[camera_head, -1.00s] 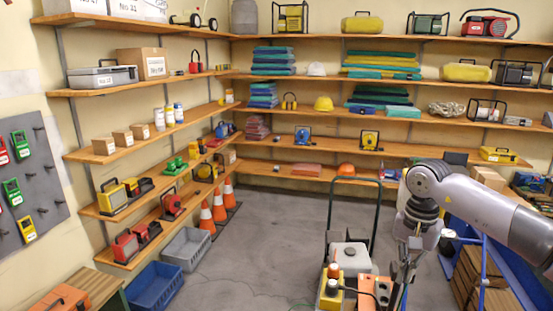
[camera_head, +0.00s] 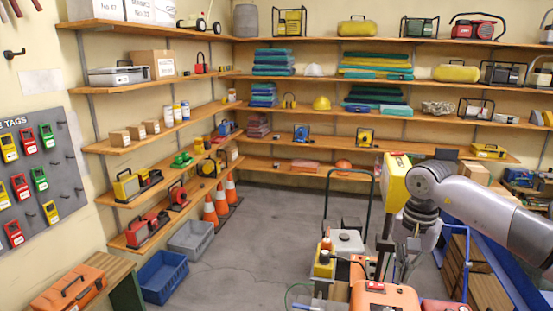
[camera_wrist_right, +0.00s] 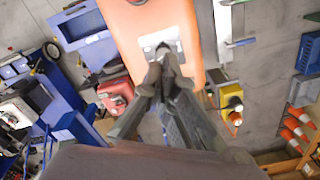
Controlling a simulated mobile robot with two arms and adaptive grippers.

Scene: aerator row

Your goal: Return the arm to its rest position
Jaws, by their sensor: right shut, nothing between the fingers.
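My right arm comes in from the right in the head view and bends down at its grey joint. Its gripper (camera_head: 408,262) hangs low, in front of a cart with a dark tall handle. In the right wrist view the gripper (camera_wrist_right: 163,62) has its dark fingertips together with nothing between them. They show over an orange housing (camera_wrist_right: 140,22) with a light metal plate; I cannot tell whether they touch it. An orange housing (camera_head: 385,297) also shows below the gripper in the head view. My left gripper is not in view.
A yellow box (camera_head: 394,186) on a post stands close beside my right arm. A blue frame (camera_head: 492,255) with wooden crates is at the right. Orange cones (camera_head: 210,213) and a blue bin (camera_head: 163,277) are at the left. The grey floor between is clear.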

